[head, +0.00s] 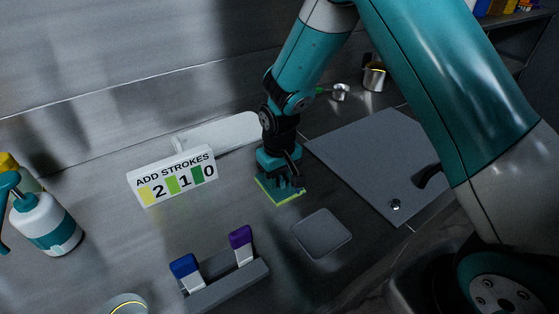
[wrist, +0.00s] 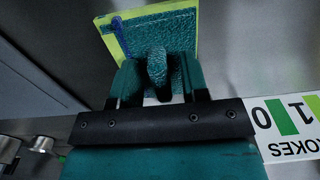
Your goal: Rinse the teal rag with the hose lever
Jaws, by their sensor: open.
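The teal rag (wrist: 170,35) lies flat on a yellow-edged square (wrist: 107,40), with a raised teal ridge in its middle. A blue streak (wrist: 118,37) shows along one side of it. My gripper (wrist: 157,80) is open, with one finger on each side of the ridge. In the head view my gripper (head: 284,180) is low over the same square (head: 280,196), and the rag is mostly hidden under it. I cannot pick out the hose lever in either view.
A sign (head: 174,176) stands left of my gripper. A holder (head: 230,285) with blue and purple-topped pieces stands in front, near a grey square pad (head: 321,233). A grey plate (head: 375,160) lies to the right. A pump bottle (head: 45,222) stands far left.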

